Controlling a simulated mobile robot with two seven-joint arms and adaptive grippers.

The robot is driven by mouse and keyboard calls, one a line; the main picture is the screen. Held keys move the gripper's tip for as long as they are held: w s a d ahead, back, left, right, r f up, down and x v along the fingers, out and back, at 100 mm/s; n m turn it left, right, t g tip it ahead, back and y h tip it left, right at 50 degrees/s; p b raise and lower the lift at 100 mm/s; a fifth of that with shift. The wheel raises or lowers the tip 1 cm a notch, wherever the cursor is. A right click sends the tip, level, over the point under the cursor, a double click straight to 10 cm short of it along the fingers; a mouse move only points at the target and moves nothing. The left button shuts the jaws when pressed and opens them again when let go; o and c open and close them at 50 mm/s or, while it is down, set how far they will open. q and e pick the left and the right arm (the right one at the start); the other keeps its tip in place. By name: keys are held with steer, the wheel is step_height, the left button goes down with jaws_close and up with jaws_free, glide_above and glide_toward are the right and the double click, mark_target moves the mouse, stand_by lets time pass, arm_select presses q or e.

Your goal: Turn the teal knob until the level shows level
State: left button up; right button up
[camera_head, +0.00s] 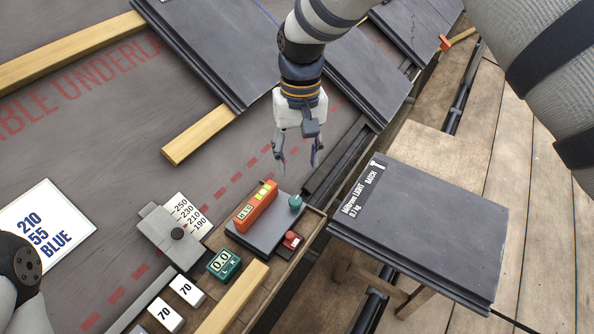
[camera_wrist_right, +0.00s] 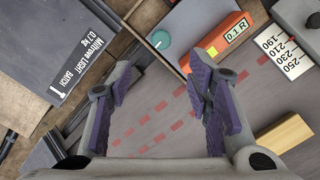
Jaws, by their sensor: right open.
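The teal knob (camera_head: 295,202) stands at the right end of a grey plate (camera_head: 270,232) in the head view. It also shows in the right wrist view (camera_wrist_right: 160,40), beyond my fingertips. The orange level (camera_head: 256,206) lies on the same plate beside the knob, with a yellow part on it. In the right wrist view the level (camera_wrist_right: 221,42) has a display reading 0.1 R. My right gripper (camera_head: 298,160) is open and empty, pointing down, apart from the knob and farther up in the head view. My left gripper is not in view.
A red button box (camera_head: 291,240) sits close to the knob. A dark batch tile (camera_head: 430,230) lies at the right. Wooden battens (camera_head: 200,135) cross the roof.

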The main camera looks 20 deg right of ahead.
mark_target(295, 200)
steer(key=f+n+b, duration=0.1)
steer(key=f+n, duration=0.2)
steer(key=n, duration=0.3)
steer(key=f+n+b, duration=0.1)
steer(key=f+n, duration=0.3)
steer(key=n, duration=0.2)
steer(key=s+a+f+n+b, duration=0.1)
steer(key=f+n, duration=0.3)
steer(key=n, duration=0.2)
steer(key=shift+f+n+t+h, duration=0.15)
steer(key=shift+n+t+h, duration=0.15)
steer(key=shift+n+t, duration=0.1)
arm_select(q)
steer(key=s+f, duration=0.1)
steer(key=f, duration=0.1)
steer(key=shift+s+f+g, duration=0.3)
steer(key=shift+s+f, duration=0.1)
arm_select(e)
steer(key=shift+c, duration=0.2)
